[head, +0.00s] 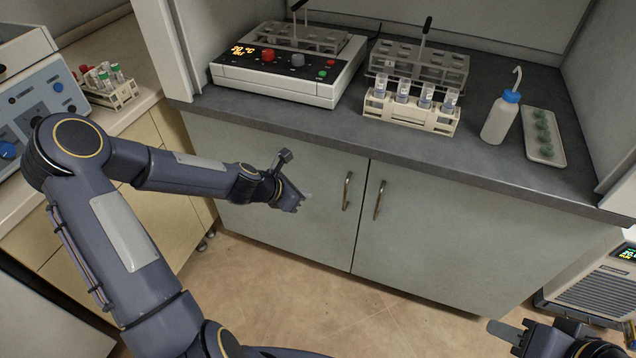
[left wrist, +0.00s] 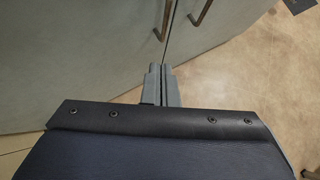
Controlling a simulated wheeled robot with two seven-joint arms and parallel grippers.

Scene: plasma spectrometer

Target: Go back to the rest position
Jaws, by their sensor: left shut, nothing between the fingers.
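My left gripper (head: 303,198) hangs in front of the pale green cabinet doors, below the dark counter's edge. It is shut and empty, and apart from the door handles. In the left wrist view its two grey fingers (left wrist: 161,84) are together, with the cabinet and floor beyond. My right gripper (head: 505,330) shows in part at the lower right of the head view, low over the floor. Its fingers are seen from an angle that hides whether they are open or shut.
The counter (head: 300,118) holds a heating block (head: 285,85), a clear rack (head: 425,60), a tube rack (head: 408,110), a wash bottle (head: 500,118) and a tray (head: 558,150). Two cabinet handles (head: 347,190) stick out near my left gripper. The floor (head: 300,290) below is clear.

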